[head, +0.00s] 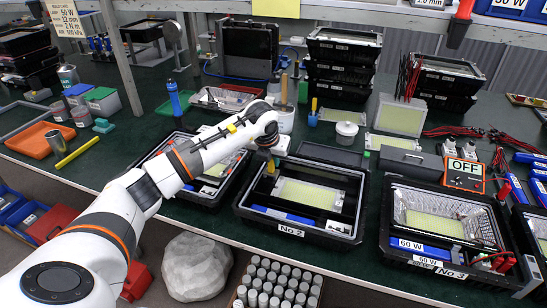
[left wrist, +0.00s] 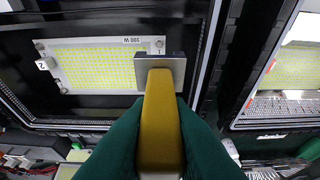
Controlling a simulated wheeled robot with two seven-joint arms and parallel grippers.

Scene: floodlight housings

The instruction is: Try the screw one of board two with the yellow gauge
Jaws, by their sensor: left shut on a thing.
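My left gripper (head: 270,150) is over the back left part of the No.2 housing (head: 291,232). It is shut on the yellow gauge (head: 271,166), which points down into the housing. In the left wrist view the yellow gauge (left wrist: 160,120) sits between my green fingers, with a grey metal head at its far end. Board two (head: 310,192) lies flat in the housing; it also shows in the left wrist view (left wrist: 100,66). The gauge head overlaps the board's corner beside a small screw (left wrist: 160,44). I cannot tell whether it touches. My right gripper is out of view.
The No.3 housing (head: 439,262) stands to the right, with a meter reading OFF (head: 463,174) behind it. Another open housing (head: 184,165) is close on the left, under my arm. A white jar (head: 346,133) and stacked housings (head: 340,62) stand behind.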

